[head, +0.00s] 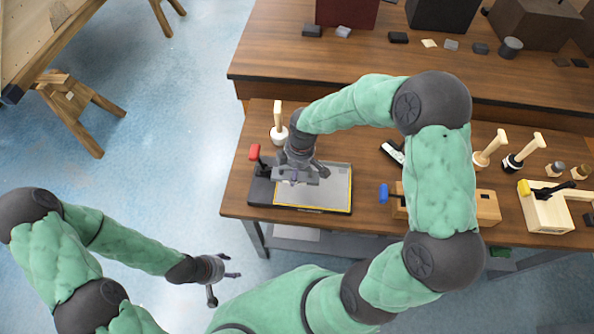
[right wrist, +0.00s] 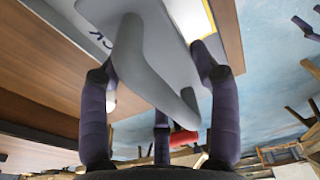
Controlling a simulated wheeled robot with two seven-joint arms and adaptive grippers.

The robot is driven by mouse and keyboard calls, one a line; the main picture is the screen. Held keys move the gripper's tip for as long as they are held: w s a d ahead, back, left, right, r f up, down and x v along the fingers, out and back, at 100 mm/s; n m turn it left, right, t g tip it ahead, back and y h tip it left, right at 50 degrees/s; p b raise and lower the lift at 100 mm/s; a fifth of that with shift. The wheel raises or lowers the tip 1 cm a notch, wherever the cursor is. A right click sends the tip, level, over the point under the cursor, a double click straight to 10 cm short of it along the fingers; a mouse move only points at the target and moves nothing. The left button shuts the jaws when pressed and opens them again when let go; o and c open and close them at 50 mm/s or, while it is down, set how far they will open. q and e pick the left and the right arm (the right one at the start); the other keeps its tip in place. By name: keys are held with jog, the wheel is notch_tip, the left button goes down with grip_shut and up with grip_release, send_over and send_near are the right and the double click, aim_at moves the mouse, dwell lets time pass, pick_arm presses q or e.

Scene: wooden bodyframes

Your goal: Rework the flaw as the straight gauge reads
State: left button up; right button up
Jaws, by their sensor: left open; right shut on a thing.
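My right gripper (head: 300,178) is over the left part of a flat grey panel (head: 335,190) with a yellow edge, which lies in a dark fixture (head: 262,192) with a red-handled clamp (head: 255,153). In the right wrist view its fingers are shut on a smooth grey handled tool (right wrist: 155,65). Dark letters show beside the tool. I cannot tell whether the tool touches the panel. My left gripper (head: 220,278) is open and empty, off the bench at lower left. I cannot pick out the straight gauge or the flaw.
A blue-handled clamp (head: 384,193) and a wooden block (head: 487,207) stand right of the panel. A yellow-clamped wooden fixture (head: 547,212) is farther right. Wooden-handled tools (head: 277,116) stand upright on the bench. A back table (head: 350,60) holds dark boxes and small blocks.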

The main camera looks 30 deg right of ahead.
jog(key=shift+r, duration=0.1)
jog(key=s+a+r+p, duration=0.1)
jog(key=s+a, duration=0.3)
jog(key=s, duration=0.4)
jog(key=shift+r, duration=0.5)
